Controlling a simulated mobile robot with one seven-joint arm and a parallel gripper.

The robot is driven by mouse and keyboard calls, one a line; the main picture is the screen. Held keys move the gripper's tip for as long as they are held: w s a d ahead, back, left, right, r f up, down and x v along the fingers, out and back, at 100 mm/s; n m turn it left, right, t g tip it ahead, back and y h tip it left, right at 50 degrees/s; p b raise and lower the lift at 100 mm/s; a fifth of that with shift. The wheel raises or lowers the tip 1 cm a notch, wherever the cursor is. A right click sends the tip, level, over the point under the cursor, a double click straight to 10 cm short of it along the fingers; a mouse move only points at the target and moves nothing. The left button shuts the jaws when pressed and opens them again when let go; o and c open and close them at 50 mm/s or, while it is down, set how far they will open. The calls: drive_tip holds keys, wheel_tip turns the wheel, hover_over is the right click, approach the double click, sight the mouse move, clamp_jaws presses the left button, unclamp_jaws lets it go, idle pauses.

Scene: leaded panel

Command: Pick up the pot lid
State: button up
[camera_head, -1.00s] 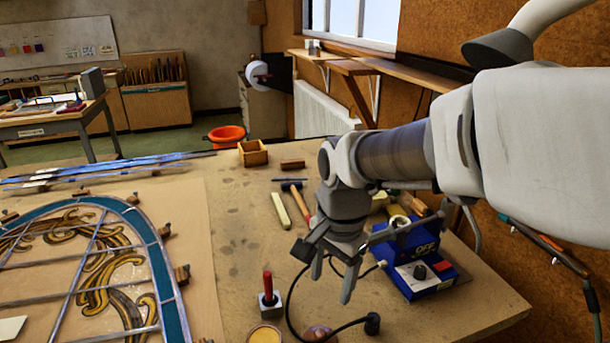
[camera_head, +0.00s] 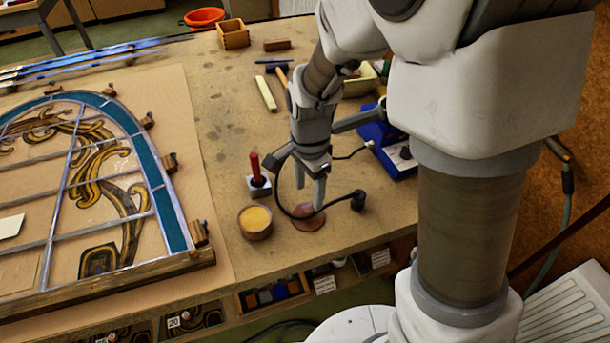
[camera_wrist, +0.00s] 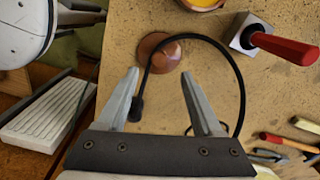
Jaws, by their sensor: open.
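The pot lid is a small reddish-brown disc (camera_head: 309,222) lying on the workbench near its front edge. In the wrist view the lid (camera_wrist: 161,52) shows just beyond the fingertips, roughly centred between them. My gripper (camera_head: 308,195) points down over the lid, its fingers apart and empty; in the wrist view the gripper (camera_wrist: 160,72) has a clear gap. I cannot tell the exact height above the lid. A black cable (camera_head: 283,200) loops beside the gripper and crosses over part of the lid in both views.
A round pot with yellow contents (camera_head: 255,221) stands left of the lid. A red-handled tool in a metal block (camera_head: 257,176) stands behind it. The leaded panel (camera_head: 175,215) lies left. A blue unit (camera_head: 391,155) sits right. The bench edge is close in front.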

sight(307, 209)
drive_tip(key=f, duration=0.5)
drive_tip(key=shift+s+a+f, duration=0.15)
drive_tip(key=shift+s+f, duration=0.05)
drive_tip(key=shift+f, duration=0.15)
clamp_jaws()
